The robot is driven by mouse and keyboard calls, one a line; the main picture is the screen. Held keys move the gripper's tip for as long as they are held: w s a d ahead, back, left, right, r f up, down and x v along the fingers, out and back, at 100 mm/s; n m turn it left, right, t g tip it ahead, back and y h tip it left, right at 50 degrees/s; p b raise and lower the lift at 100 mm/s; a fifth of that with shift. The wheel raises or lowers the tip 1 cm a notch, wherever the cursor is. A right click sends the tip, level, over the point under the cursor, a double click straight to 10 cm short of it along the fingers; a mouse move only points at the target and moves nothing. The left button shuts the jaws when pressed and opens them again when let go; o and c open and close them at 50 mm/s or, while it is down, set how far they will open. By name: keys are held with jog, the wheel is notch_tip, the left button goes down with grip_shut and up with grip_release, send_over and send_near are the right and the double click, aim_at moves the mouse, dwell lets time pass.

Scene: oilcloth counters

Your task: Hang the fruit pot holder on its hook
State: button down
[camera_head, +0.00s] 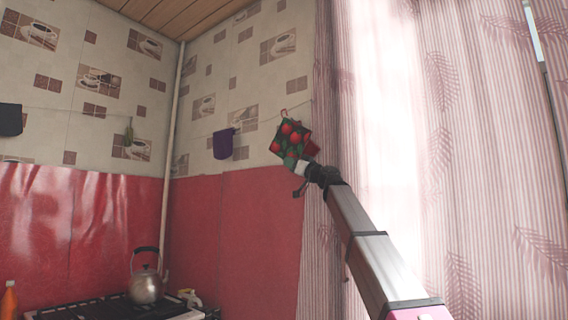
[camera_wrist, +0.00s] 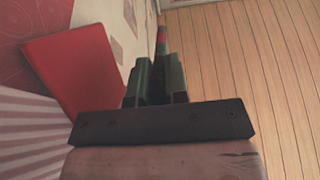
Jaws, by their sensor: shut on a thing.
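The fruit pot holder (camera_head: 291,136), dark green with red fruit, is up by the tiled wall near the curtain. My gripper (camera_head: 305,166) is shut on its lower part. A small reddish loop (camera_head: 284,113) shows at its top corner, close to the line on the wall; I cannot tell whether it is on a hook. The hook itself is not clear. In the wrist view my gripper (camera_wrist: 160,85) holds the pot holder (camera_wrist: 162,42), seen nearly edge-on between the fingers. A plain red piece (camera_wrist: 75,62) is beside it; it shows partly behind the pot holder in the head view.
A purple cloth (camera_head: 223,144), a dark cloth (camera_head: 11,120) and a small green thing (camera_head: 129,133) hang along the wall line. The striped curtain (camera_head: 480,180) is close on the right. A kettle (camera_head: 145,284) stands on the stove (camera_head: 110,311) below left.

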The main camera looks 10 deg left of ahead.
jog(key=w+d+f, duration=0.1)
jog(key=w+d, duration=0.1)
jog(key=w, duration=0.4)
jog(key=shift+d+f, duration=0.15)
jog(key=shift+f, duration=0.15)
dwell(0.6)
dwell(0.5)
jog(key=c, duration=1.1)
grip_release()
jog(key=shift+o, duration=0.2)
